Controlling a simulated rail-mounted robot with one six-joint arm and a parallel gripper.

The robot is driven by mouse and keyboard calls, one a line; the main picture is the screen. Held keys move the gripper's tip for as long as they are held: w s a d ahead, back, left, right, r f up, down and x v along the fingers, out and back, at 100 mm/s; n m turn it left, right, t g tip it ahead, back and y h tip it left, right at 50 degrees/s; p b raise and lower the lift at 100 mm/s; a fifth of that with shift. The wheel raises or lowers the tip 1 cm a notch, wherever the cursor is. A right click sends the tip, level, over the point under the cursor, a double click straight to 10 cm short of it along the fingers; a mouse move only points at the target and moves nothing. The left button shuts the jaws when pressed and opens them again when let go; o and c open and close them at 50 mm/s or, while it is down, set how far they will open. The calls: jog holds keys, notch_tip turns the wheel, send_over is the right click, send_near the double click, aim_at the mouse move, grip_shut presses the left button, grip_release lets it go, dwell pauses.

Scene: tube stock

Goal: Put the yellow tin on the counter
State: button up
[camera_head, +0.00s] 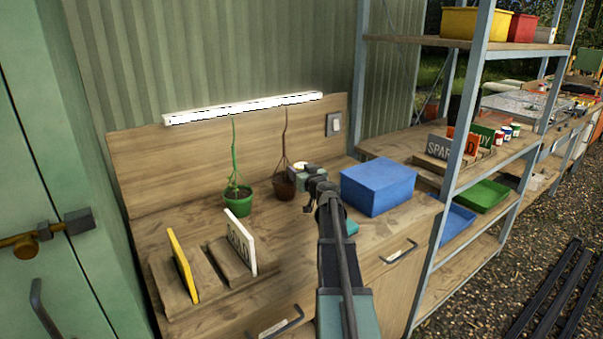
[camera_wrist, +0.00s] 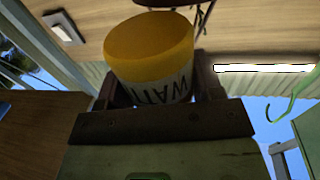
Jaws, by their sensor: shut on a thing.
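My gripper (camera_head: 318,186) is over the wooden counter (camera_head: 285,235), between the brown pot and the blue box. In the wrist view my gripper (camera_wrist: 156,88) is shut on the yellow tin (camera_wrist: 150,42), with a finger on each side. The tin has a yellow end and a white label with dark letters, partly hidden by the gripper. In the head view the tin is too small and covered to make out clearly. I cannot tell whether it touches the counter.
A green pot (camera_head: 238,200) and a brown pot (camera_head: 284,186) with plants stand at the back. A blue box (camera_head: 378,188) is at right. A yellow sign (camera_head: 184,266) and a white sign (camera_head: 241,243) stand at front left. Metal shelving (camera_head: 474,100) rises beyond the right end.

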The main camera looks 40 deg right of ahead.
jog(key=shift+f, duration=0.25)
jog(key=o, duration=1.1)
jog(key=shift+r, duration=0.3)
jog(key=shift+r+p, duration=0.55)
jog(key=shift+p, duration=0.2)
jog(key=v, duration=1.2)
jog(key=shift+f+b, duration=0.3)
jog(key=shift+f, duration=0.05)
